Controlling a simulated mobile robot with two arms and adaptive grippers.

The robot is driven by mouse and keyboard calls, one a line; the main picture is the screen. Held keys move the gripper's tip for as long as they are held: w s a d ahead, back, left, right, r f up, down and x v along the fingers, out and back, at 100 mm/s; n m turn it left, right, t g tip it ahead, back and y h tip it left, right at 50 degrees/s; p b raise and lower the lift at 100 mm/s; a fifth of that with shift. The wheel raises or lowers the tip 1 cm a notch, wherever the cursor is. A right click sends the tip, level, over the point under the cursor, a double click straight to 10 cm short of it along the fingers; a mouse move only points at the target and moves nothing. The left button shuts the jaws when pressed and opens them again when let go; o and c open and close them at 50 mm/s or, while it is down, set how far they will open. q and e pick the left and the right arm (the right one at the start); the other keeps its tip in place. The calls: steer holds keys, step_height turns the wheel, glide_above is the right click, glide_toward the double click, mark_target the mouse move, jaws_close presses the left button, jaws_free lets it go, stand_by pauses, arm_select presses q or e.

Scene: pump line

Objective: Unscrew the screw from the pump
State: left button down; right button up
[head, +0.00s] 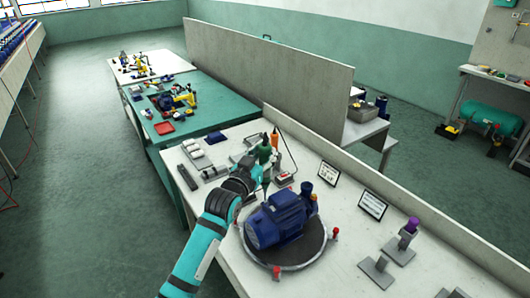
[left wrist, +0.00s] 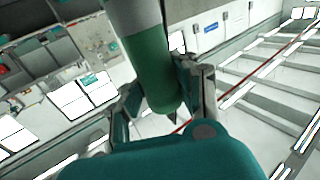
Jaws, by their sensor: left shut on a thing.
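The blue pump (head: 278,222) lies on a round dark plate (head: 312,252) on the near white table. No screw on it can be made out at this size. My left gripper (head: 262,166) is behind and left of the pump, apart from it. It is shut on a green tool with a grey-white upper part, likely a screwdriver; this green tool (left wrist: 150,75) fills the middle of the left wrist view between the fingers (left wrist: 158,95). My right gripper is not in view.
An orange tool (head: 275,139) stands beside the green one. Red knobs (head: 335,233) sit around the plate. Two signs (head: 372,205) and grey stands with a purple part (head: 411,225) are to the right. A low partition (head: 400,190) runs along the table's back.

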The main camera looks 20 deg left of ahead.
arm_select(q)
steer(key=shift+r, duration=0.1)
stand_by(1.1)
steer(key=shift+w+r+p, duration=0.1)
steer(key=shift+r+p, duration=0.15)
steer(key=shift+p, duration=0.2)
stand_by(0.3)
steer(key=shift+r+p, duration=2.7)
steer(key=shift+r, duration=0.15)
steer(key=shift+a+f, duration=0.1)
